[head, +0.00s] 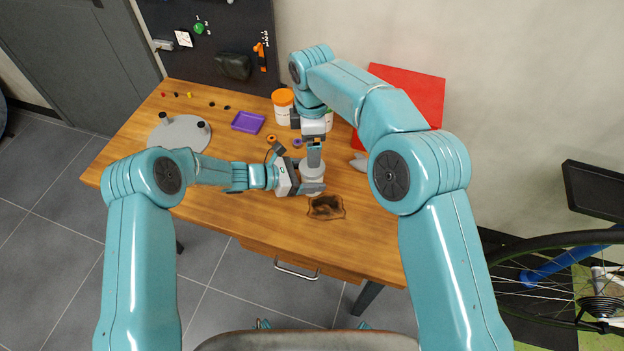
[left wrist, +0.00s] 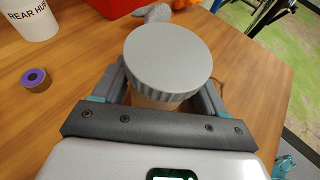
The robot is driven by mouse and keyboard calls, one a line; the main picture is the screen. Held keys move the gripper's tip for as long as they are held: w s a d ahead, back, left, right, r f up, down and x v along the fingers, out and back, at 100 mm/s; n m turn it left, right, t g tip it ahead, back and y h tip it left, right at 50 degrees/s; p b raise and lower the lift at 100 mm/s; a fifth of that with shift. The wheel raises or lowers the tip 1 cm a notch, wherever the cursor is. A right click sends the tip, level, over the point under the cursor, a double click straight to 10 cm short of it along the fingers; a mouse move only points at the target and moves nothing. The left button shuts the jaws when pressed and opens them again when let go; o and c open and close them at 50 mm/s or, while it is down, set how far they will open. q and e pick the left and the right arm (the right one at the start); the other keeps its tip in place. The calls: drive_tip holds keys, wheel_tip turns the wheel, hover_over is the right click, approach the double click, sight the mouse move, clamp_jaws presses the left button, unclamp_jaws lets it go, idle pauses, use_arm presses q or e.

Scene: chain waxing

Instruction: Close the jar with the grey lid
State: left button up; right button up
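The jar (left wrist: 158,101) stands upright on the table, mostly hidden under its grey lid (left wrist: 168,52). The lid sits on top and looks about level; how tightly it sits I cannot tell. In the head view the grey lid (head: 312,171) shows just below my right gripper. My left gripper (head: 312,186) comes in from the left, with its fingers on both sides of the jar below the lid; they look closed on it. My right gripper (head: 314,158) points down above the lid. Its finger gap is not clear, and it does not show in the left wrist view.
A dark stained patch (head: 326,207) lies in front of the jar. A grey round plate (head: 180,136) is at left.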

sight(312, 178)
use_arm(q)
drive_tip(key=c, duration=1)
clamp_jaws()
use_arm(e)
drive_tip(key=shift+c, duration=0.9)
drive_tip(key=m, duration=0.4)
drive_tip(key=shift+r, duration=0.25)
drive_tip(key=shift+f, duration=4)
drive_tip(key=c, duration=0.9)
drive_tip(key=m, duration=0.3)
drive_tip(key=shift+m, duration=0.4)
